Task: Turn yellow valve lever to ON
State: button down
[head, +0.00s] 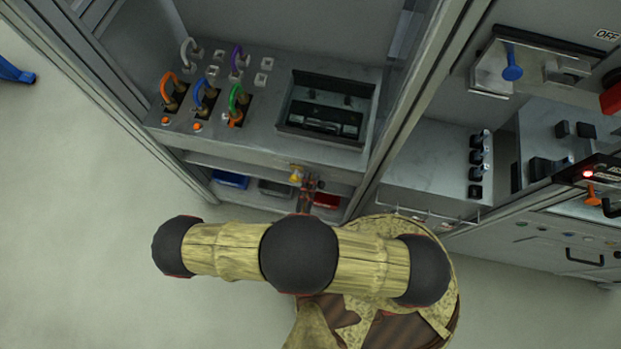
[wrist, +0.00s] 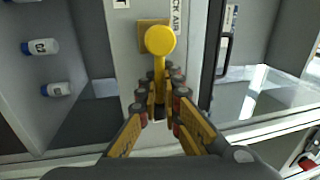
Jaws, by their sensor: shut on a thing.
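The yellow valve lever (wrist: 159,70) shows in the wrist view, with its round hub (wrist: 160,40) at the top on a tan plate and its handle pointing down toward me. My gripper (wrist: 160,103) has its fingers closed around the lower part of the handle. In the head view the yellow valve (head: 295,175) shows small below the grey counter, with my gripper (head: 308,188) right beside it. The handle's tip is hidden between the fingers. A label reading "CK AIR" is partly visible above the valve. No ON mark can be read.
Several coloured cables (head: 207,90) are plugged into the counter. A recessed black tray (head: 325,107) lies right of them. Blue (head: 230,179) and red (head: 326,200) bins sit on the shelf below. White bottles (wrist: 41,47) lie left of the valve post; a black handle (wrist: 223,52) is right.

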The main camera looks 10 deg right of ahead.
jog(key=shift+d, duration=0.1)
jog(key=c, duration=2)
grip_release()
jog(key=shift+s+r, duration=0.1)
jog(key=shift+r, duration=0.1)
